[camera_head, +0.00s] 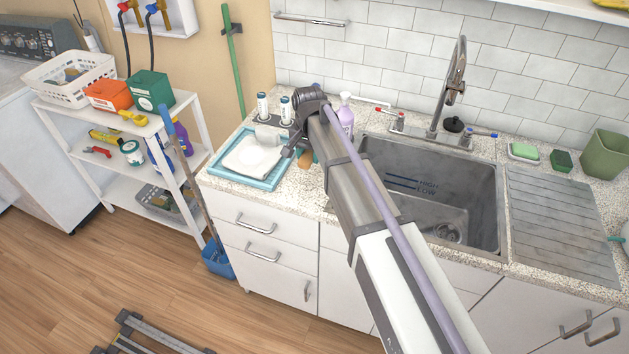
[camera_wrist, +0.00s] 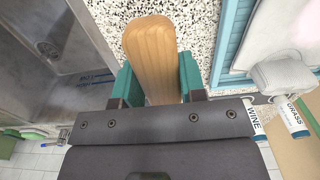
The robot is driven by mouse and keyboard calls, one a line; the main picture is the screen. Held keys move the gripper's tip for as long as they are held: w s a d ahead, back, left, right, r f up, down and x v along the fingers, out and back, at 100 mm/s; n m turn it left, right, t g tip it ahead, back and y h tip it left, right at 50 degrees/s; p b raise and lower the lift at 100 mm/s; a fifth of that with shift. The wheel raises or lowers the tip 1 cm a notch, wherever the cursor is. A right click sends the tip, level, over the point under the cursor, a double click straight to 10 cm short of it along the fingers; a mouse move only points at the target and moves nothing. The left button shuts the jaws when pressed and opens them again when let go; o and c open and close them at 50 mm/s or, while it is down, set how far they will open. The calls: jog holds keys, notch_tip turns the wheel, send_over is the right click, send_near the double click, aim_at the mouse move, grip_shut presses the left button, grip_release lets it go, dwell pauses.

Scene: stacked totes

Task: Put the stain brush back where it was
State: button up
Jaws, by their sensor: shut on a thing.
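My gripper (camera_wrist: 152,85) is shut on a light wooden piece, which I take for the stain brush (camera_wrist: 150,50). It lies between the teal fingers in the wrist view, and its bristles are not visible. In the head view the brush (camera_head: 305,159) shows as a small brown piece beside my arm, over the counter between the blue tray and the sink. My arm hides most of the gripper there. I cannot tell whether the brush touches the counter.
A blue tray (camera_head: 222,175) holding white cloth is left of the gripper. Bottles labelled WINE (camera_wrist: 253,117) and GRASS (camera_wrist: 296,117) stand behind it. A lavender bottle (camera_head: 346,112) stands near the wall. The sink (camera_head: 475,190) is to the right. Speckled counter (camera_wrist: 205,25) is bare around the brush.

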aim_at(310, 177)
jog(key=shift+d+f+b, duration=0.1)
jog(key=shift+f+b, duration=2.15)
jog(key=shift+f, duration=1)
jog(key=shift+c, duration=0.3)
jog(key=o, duration=0.9)
jog(key=shift+r, duration=0.1)
notch_tip(310, 177, up, 12)
jog(key=p, duration=1.2)
jog(key=shift+r+p, duration=0.25)
jog(key=shift+p, duration=0.1)
jog(key=shift+f, duration=0.15)
jog(key=shift+s+d, duration=0.1)
jog(key=s+d+n, duration=0.1)
jog(key=s+d, duration=0.5)
jog(key=s, duration=0.1)
jog(key=s+d+n, duration=0.1)
jog(key=s+d, duration=0.5)
jog(key=s, duration=0.1)
jog(key=s+d+n, duration=0.2)
jog(key=s+d, duration=0.5)
jog(key=s, duration=0.1)
jog(key=shift+d+f+b, duration=0.1)
jog(key=shift+f+b, duration=0.1)
jog(key=shift+b, duration=0.15)
